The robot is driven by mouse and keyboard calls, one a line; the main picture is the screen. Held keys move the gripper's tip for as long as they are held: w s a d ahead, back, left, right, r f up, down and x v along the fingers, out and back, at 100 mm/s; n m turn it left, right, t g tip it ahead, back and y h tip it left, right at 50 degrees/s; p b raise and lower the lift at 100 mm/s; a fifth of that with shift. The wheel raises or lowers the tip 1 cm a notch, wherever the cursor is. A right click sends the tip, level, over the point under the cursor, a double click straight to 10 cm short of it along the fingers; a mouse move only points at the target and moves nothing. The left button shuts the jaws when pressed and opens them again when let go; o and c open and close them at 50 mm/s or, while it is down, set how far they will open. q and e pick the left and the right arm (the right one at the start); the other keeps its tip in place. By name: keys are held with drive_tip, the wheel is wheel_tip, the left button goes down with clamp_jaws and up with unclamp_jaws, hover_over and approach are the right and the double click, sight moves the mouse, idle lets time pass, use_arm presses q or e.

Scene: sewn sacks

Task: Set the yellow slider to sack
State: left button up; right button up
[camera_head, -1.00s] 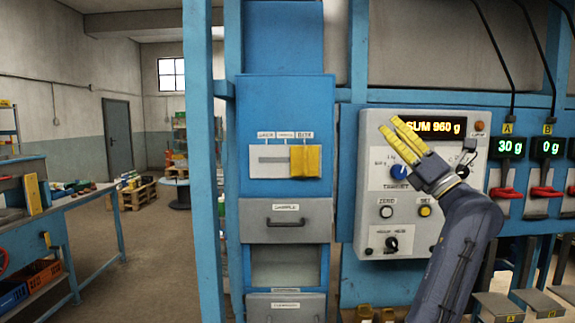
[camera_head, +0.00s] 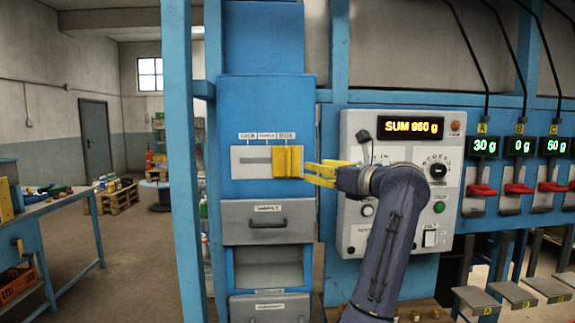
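The yellow slider (camera_head: 288,161) sits at the right end of its horizontal slot in a pale plate (camera_head: 250,162) on the blue cabinet. Three small labels are above the slot; the left one seems to read SACK, though the print is blurred. My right gripper (camera_head: 306,172) points left, with its yellow fingertips just right of the slider. A narrow gap shows between the fingers, and nothing is seen between them. I cannot tell whether the tips touch the slider. My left gripper is not in view.
A grey drawer (camera_head: 267,221) with a handle is below the slider plate. The control panel (camera_head: 360,135) with a SUM 960 g display, knobs and buttons stands right, partly behind my arm. A blue post (camera_head: 180,160) rises left of the cabinet.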

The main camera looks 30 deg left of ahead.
sight(289, 164)
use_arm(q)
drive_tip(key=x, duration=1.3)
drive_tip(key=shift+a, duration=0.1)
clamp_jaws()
